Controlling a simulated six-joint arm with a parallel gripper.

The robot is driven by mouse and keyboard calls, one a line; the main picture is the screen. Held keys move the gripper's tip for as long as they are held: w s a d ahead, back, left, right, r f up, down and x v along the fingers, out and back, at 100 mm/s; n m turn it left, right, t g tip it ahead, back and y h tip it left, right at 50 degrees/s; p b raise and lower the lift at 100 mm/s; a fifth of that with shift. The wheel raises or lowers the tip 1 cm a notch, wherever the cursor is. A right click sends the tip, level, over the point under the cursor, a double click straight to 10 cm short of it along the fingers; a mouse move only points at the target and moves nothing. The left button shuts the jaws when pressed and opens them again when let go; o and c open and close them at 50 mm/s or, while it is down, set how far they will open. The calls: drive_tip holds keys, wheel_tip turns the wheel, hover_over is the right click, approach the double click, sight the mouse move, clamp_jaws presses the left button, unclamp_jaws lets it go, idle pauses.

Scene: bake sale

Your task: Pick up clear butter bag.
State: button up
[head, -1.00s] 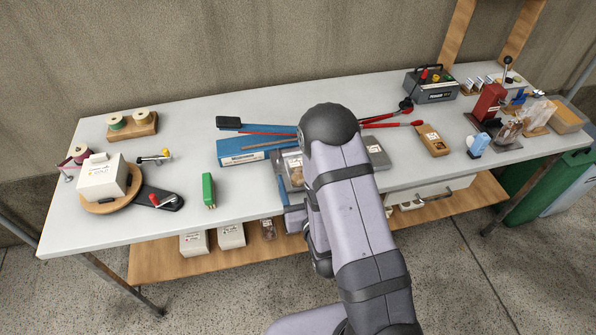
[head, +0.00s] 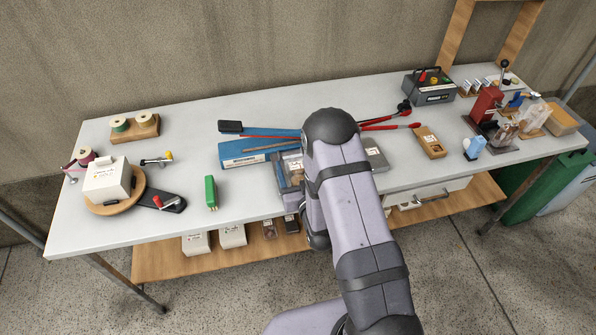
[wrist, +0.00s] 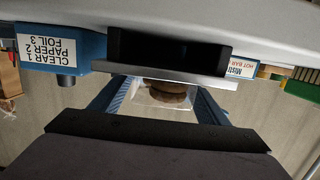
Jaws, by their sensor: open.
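A clear bag with brown contents (wrist: 168,92) shows in the wrist view, between and beyond the two blue fingers of my gripper (wrist: 165,84). My gripper is open, and I cannot tell how far the bag is from the fingertips. In the head view a clear package with a white label (head: 291,164) lies at the table's front middle, beside my arm. I cannot read its label or tell whether it is the butter bag.
A blue sign box (wrist: 62,50) reads "CLEAR 1 PAPER 2 FOIL 3". A brown box (head: 430,142) lies right.

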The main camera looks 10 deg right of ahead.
sight(297, 166)
drive_tip(key=shift+w, duration=0.15)
drive_tip(key=c, duration=0.8)
drive_tip(key=shift+c, duration=0.2)
drive_tip(key=shift+r, duration=0.15)
drive_tip(key=shift+r+b, duration=0.45)
drive_tip(key=shift+r, duration=4.4)
